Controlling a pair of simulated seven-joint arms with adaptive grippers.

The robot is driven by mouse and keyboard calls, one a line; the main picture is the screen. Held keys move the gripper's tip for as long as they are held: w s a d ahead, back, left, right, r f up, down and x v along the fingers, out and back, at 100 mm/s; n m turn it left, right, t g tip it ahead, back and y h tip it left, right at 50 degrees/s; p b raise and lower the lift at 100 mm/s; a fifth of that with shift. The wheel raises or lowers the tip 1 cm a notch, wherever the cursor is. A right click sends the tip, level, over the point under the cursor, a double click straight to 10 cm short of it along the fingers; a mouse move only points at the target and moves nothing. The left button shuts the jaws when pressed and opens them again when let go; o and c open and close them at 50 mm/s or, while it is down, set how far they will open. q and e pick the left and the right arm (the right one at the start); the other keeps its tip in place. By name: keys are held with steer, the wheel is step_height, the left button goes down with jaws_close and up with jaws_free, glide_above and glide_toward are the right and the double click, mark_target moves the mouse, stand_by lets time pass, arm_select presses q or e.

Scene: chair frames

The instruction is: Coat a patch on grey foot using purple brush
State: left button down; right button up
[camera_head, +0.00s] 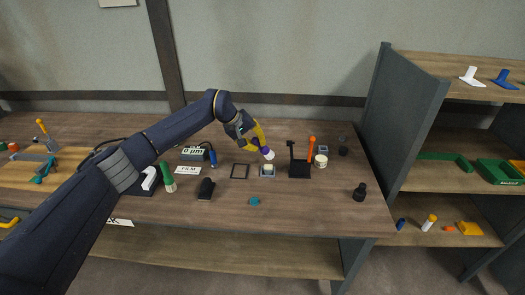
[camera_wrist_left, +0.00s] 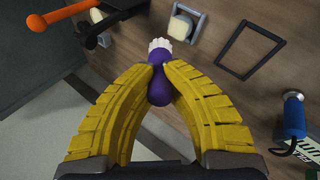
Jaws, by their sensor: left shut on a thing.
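My left gripper (camera_head: 262,146) is shut on the purple brush (camera_head: 269,155), with yellow fingers on both sides of its handle. In the left wrist view the brush (camera_wrist_left: 158,92) points away from the fingers, its pale bristles at the far end. The bristles are above the table, close to a small grey base with a cream block (camera_head: 268,168); I cannot tell whether they touch. This block also shows in the wrist view (camera_wrist_left: 181,27), apart from the bristles. I cannot tell for sure which thing is the grey foot. My right gripper is not in view.
Right of the block stand a black holder (camera_head: 299,170) with an orange-handled tool (camera_head: 311,148) and a white jar (camera_head: 321,160). A dark square frame (camera_head: 240,171) lies to the left.

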arm_select(q)
steer(key=shift+s+r, duration=0.1)
steer(key=shift+r, duration=2.65)
